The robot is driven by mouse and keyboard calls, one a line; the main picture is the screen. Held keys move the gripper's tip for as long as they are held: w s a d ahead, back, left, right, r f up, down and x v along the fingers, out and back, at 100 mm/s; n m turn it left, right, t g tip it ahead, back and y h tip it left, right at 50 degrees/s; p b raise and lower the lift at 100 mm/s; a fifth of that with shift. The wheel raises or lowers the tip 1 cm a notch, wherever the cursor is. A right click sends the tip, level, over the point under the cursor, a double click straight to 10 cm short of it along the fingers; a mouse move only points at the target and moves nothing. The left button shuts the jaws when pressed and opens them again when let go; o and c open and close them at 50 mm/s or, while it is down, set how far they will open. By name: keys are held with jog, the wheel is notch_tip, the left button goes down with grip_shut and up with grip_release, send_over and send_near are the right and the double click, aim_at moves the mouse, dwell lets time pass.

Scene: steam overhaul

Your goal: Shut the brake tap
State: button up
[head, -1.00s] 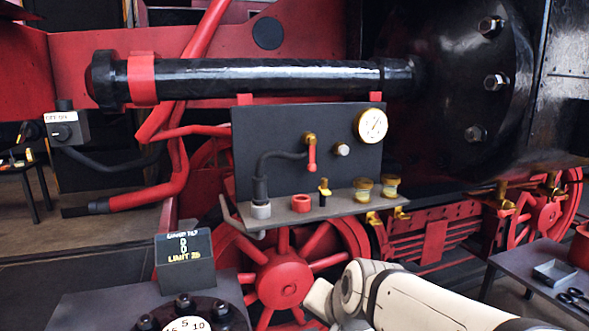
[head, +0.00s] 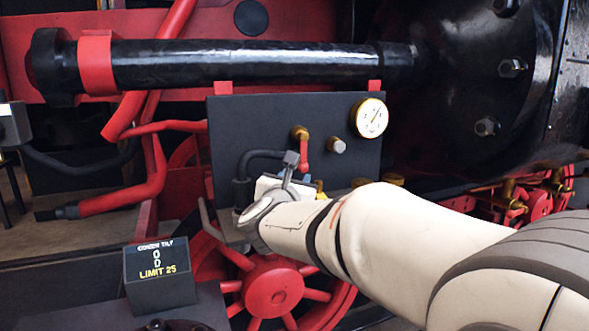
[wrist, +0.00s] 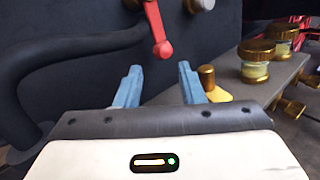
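The brake tap (head: 303,148) has a brass body and a red lever on the dark upright panel. Its lever hangs down, and the lever also shows in the wrist view (wrist: 157,30) at top centre, ending in a rounded red tip. My gripper (head: 298,170) is in front of the panel, just below the lever in the head view. In the wrist view my gripper (wrist: 160,76) has its two blue fingers apart with nothing between them. The lever tip is beyond and above the fingertips, apart from them as far as I can see.
A black hose (wrist: 40,75) curves along the panel at left. A brass-and-yellow fitting (wrist: 208,80) stands close by the right finger. Brass-capped jars (wrist: 256,60) stand on the shelf to the right. A pressure gauge (head: 369,118) and a small knob (head: 336,145) are on the panel.

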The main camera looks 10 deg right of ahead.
aim_at(302, 169)
jog(key=p+x, duration=0.1)
jog(key=x, duration=0.6)
jog(key=shift+d, duration=0.1)
jog(key=shift+s, duration=0.1)
jog(key=shift+c, duration=0.4)
grip_shut()
